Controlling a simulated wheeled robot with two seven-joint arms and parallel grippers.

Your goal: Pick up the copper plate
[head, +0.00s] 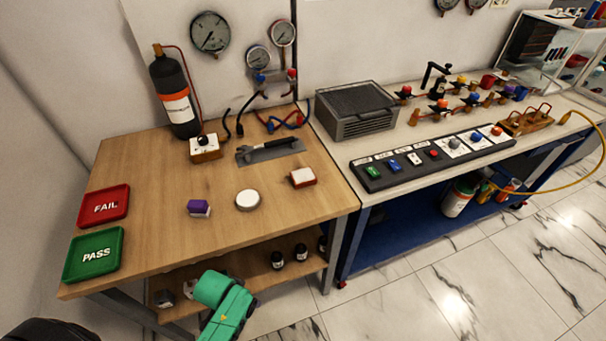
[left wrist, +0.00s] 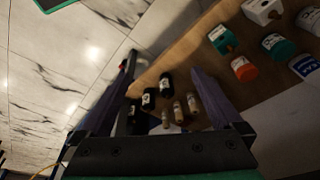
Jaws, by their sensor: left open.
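I cannot make out a copper plate in either view. My left gripper (left wrist: 163,66) is open in the left wrist view, its two dark fingers spread apart with nothing held between them. Beyond the fingers, several small black bottles (left wrist: 149,98) and small tan bottles (left wrist: 178,111) stand close together. In the head view a green part of my arm shows at the bottom, by the front of the wooden bench (head: 140,165); the gripper's fingers are not visible there. My right gripper is in neither view.
On the bench are a red FAIL tray (head: 88,212), a green PASS tray (head: 75,268), a purple block (head: 198,208), a white disc (head: 248,200) and a red-white block (head: 302,178). Black bottles (head: 301,252) stand on the lower shelf. A gas cylinder (head: 172,80) stands behind.

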